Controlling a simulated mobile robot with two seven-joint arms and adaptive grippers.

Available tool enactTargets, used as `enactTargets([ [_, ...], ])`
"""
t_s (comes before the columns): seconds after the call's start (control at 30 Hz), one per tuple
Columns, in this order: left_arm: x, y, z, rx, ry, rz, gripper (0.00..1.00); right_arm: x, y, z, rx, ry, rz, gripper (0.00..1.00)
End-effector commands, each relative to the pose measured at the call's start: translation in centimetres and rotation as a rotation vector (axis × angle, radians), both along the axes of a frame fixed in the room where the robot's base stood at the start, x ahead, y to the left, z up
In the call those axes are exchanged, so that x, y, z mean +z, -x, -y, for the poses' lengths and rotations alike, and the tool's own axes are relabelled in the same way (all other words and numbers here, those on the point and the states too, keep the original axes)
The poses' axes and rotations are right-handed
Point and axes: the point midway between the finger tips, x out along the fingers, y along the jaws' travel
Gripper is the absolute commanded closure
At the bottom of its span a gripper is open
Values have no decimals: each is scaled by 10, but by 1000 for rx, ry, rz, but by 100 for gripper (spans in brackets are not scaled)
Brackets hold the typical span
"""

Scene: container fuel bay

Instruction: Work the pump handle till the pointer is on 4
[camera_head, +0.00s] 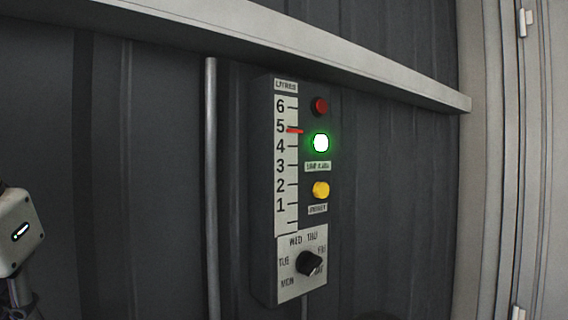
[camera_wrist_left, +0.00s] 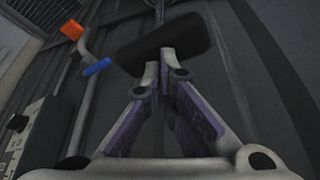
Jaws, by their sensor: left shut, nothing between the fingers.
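The gauge panel (camera_head: 265,190) hangs on the dark wall in the head view, with a litre scale from 1 to 6. Its red pointer (camera_head: 295,131) is at about the 5 mark, above 4. In the left wrist view, my left gripper (camera_wrist_left: 165,68) is shut and empty, its fingertips close against a thick black bar (camera_wrist_left: 188,40), which looks like the pump handle. I cannot tell whether they touch. The bar sits on a thin rod. My right gripper is not in view.
The panel has a lit green lamp (camera_head: 320,143), a red button (camera_head: 320,106), a yellow button (camera_head: 321,190) and a weekday knob (camera_head: 309,263). In the left wrist view, an orange piece (camera_wrist_left: 72,30) and a blue lever (camera_wrist_left: 97,67) are left of the bar. A vertical pipe (camera_head: 211,180) runs beside the panel.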

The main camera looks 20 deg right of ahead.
Motion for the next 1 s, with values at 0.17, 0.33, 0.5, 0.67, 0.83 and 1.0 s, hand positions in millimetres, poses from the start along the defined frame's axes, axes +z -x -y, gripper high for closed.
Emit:
enactTargets([
  [0.17, -17, 1, 0, -2, -1, -3, 100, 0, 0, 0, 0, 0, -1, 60],
  [0.33, -34, 0, 0, 0, -2, -6, 100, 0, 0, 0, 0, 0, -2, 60],
  [0.5, -50, 1, 0, -1, -2, -7, 100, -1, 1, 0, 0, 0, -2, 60],
  [0.67, -65, 1, 0, -1, -3, -7, 100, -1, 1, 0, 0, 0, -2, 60],
  [0.83, -80, 1, 0, -1, -3, -9, 100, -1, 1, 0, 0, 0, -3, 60],
  [1.0, -96, 1, 0, 0, -2, -10, 100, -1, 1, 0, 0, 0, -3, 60],
])
